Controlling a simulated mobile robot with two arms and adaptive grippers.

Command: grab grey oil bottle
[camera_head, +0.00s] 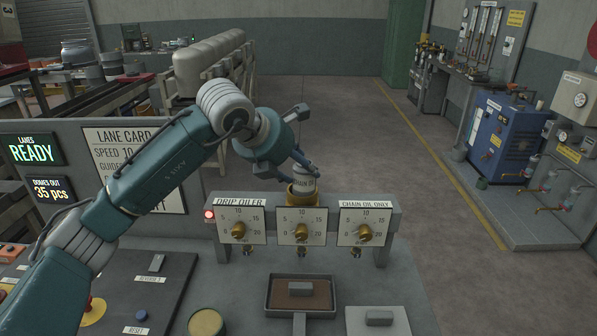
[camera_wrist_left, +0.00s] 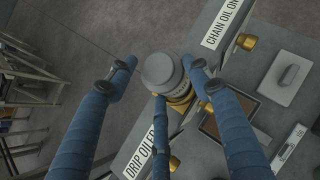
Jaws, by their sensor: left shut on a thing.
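The grey oil bottle (camera_head: 303,182), with a label starting "CHAIN", stands upright in a brass cup (camera_head: 301,197) on top of the drip oiler panel (camera_head: 258,209). My left gripper (camera_head: 303,160) reaches it from the upper left and is shut on it near its top. In the left wrist view the bottle's round grey top (camera_wrist_left: 160,71) sits between the blue fingers of my left gripper (camera_wrist_left: 163,76). The bottle's lower part is hidden by the cup. My right gripper is not in view.
Three dials with brass knobs line the panel front, the middle knob (camera_head: 301,232) below the bottle. A brown-bottomed tray (camera_head: 271,305) and a grey lidded plate (camera_head: 392,328) lie in front. A lane card sign (camera_head: 118,137) stands left. Open floor (camera_head: 335,120) lies behind.

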